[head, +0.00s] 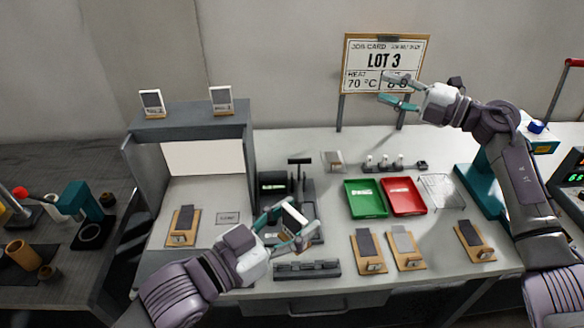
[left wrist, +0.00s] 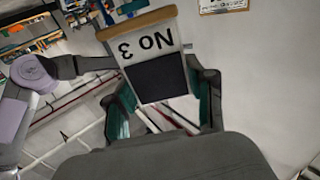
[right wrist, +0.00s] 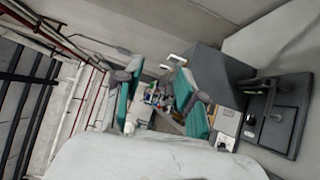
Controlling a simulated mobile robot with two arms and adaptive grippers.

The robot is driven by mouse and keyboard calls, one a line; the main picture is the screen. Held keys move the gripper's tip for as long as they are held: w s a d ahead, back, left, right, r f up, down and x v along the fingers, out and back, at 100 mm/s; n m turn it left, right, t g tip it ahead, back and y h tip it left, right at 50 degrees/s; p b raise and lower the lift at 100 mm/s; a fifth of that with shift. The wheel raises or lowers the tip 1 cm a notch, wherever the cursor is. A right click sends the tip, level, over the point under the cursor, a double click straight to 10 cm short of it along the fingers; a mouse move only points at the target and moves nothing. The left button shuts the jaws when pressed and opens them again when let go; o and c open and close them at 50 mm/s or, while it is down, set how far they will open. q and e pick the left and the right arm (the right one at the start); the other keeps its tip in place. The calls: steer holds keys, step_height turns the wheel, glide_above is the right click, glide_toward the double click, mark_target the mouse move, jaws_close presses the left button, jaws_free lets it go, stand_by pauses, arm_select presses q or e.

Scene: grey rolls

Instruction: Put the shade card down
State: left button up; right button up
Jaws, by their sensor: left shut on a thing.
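My left gripper (head: 290,228) is shut on the shade card (head: 294,217), a small pale card with a dark square. The gripper holds it over the middle of the bench, near a dark grey device. In the left wrist view the card (left wrist: 152,40) sits between the two teal fingers (left wrist: 172,105). It reads "No 3" upside down and has a wooden strip along one edge. My right gripper (head: 394,91) is open and empty, raised in front of the lot sign (head: 386,64). The right wrist view shows its fingers (right wrist: 158,98) apart.
Two similar cards stand on the grey booth (head: 190,122). A wooden board with a dark swatch (head: 184,226) lies inside it. Green (head: 366,212) and red (head: 403,210) trays lie at centre right, with several swatch boards in front. A slotted grey rack (head: 307,269) lies near the front edge.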

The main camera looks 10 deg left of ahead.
steer(key=s+a+r+n+g+h, duration=0.1)
steer(key=s+a+r+n+g, duration=0.15)
steer(key=s+a, duration=0.3)
steer(key=s+a+r+n+g, duration=0.2)
steer(key=s+a+n+g, duration=0.2)
steer(key=a, duration=0.3)
arm_select(q)
steer(key=shift+s+a, duration=0.1)
steer(key=shift+s, duration=0.05)
arm_select(e)
steer(key=n+h, duration=0.8)
steer(key=h, duration=0.8)
glide_toward(292, 226)
steer(key=shift+g, duration=0.45)
steer(key=f, duration=0.7)
steer(key=w+f, duration=0.1)
steer(key=f, duration=0.2)
steer(key=shift+f, duration=0.2)
